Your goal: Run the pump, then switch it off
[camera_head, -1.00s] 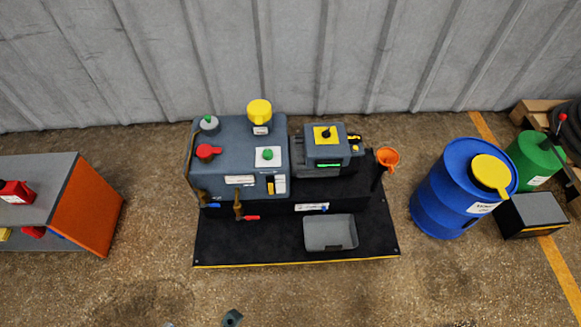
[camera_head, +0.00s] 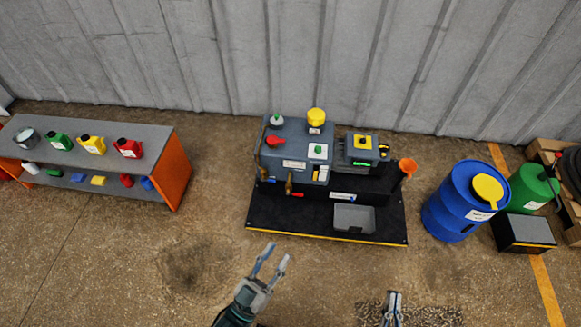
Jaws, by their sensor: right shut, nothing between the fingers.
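The pump (camera_head: 292,161) is a blue-grey machine on a black base plate (camera_head: 320,222) near the wall. My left gripper (camera_head: 276,254) is open and empty, short of the base plate. My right gripper (camera_head: 393,297) is shut and empty at the bottom edge. Neither touches the pump.
A grey tray (camera_head: 354,218) sits on the base plate, with an orange funnel (camera_head: 407,166) at the right. A shelf (camera_head: 172,168) holds coloured cans at the left.

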